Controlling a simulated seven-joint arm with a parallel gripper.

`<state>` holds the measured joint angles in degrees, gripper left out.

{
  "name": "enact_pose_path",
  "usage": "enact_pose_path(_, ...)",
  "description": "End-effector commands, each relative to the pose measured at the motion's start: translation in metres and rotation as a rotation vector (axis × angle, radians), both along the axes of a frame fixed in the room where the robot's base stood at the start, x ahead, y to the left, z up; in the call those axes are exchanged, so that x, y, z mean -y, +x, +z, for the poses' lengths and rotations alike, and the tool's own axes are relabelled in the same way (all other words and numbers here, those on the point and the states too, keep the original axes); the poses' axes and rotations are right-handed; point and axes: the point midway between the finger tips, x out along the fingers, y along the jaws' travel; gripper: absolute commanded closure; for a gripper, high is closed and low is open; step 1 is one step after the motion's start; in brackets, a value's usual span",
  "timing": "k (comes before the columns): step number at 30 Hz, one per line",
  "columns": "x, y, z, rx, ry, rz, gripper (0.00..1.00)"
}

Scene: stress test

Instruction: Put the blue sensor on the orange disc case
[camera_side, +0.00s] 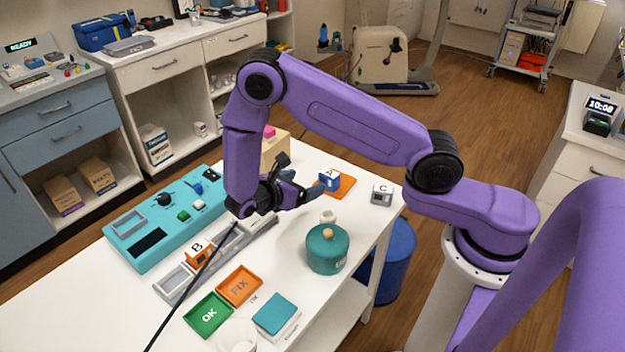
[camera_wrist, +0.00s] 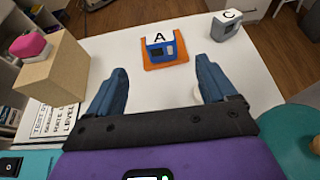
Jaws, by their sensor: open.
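The blue sensor (camera_side: 329,181), marked A on its white top, sits upright on the flat orange disc case (camera_side: 347,188) near the far end of the white table. In the wrist view the blue sensor (camera_wrist: 160,49) rests on the orange disc case (camera_wrist: 168,66), whose orange edge shows at its sides and front. My gripper (camera_side: 305,194) is open and empty, its blue fingers pointing toward the sensor. In the wrist view my gripper (camera_wrist: 162,78) has its two fingers spread wide, with the sensor beyond and between them, apart from both.
A grey sensor marked C (camera_side: 381,194) stands right of the case. A teal round pot (camera_side: 327,250) stands nearer the front. A wooden block (camera_wrist: 52,72) with a pink piece (camera_wrist: 29,46) is at left. An orange sensor marked B (camera_side: 198,252) sits on a grey rail (camera_side: 240,247).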

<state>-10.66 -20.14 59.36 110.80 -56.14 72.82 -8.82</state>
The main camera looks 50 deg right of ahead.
Motion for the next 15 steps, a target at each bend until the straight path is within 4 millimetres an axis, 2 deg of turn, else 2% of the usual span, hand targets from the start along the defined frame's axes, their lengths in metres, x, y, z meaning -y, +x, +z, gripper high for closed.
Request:
enact_pose_path(3, -0.011, 0.000, 0.004, 0.001, 0.002, 0.002, 0.16)
enact_pose_path(11, -0.017, -0.001, 0.010, 0.008, 0.012, -0.003, 0.16)
enact_pose_path(15, -0.022, -0.006, 0.026, 0.056, 0.077, -0.027, 0.16)
